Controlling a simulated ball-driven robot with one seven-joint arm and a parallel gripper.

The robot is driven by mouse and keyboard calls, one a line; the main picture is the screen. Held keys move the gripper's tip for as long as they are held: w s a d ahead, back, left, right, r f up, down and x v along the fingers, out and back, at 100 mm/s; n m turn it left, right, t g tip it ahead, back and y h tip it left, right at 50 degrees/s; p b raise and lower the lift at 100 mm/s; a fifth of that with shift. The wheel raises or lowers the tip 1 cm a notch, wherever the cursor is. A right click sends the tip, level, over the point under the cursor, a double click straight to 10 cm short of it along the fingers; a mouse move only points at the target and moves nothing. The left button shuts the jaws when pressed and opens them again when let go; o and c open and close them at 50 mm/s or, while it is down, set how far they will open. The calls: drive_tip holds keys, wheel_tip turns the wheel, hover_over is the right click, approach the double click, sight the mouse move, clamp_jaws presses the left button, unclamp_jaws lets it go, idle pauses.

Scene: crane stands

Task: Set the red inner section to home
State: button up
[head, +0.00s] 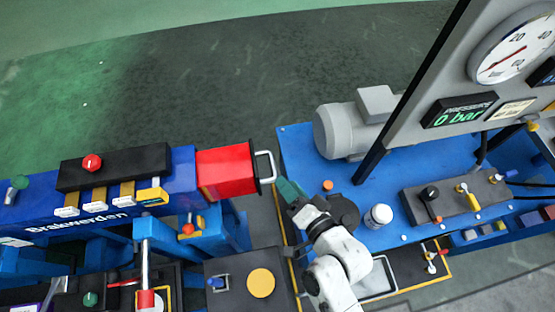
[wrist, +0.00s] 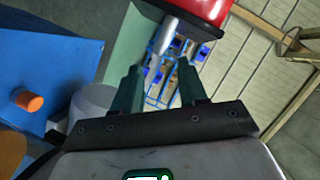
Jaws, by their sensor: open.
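My gripper (head: 284,186) is just right of and below the handle in the head view. Its two dark green fingers (wrist: 159,78) are apart in the wrist view, with nothing held between them. Whether they touch the handle cannot be told.
A blue bench (head: 300,145) with a grey motor (head: 342,130) stands right of the boom. A white jar (head: 378,216) and a control box (head: 450,203) with levers are on it. A gauge panel (head: 440,75) reads 0 bar. Open floor (head: 200,80) lies behind.

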sight(274, 167)
drive_tip(key=p+x, duration=0.1)
drive_tip(key=x, duration=0.7)
drive_tip(key=shift+c, duration=0.3)
drive_tip(key=shift+f, duration=0.1)
clamp_jaws()
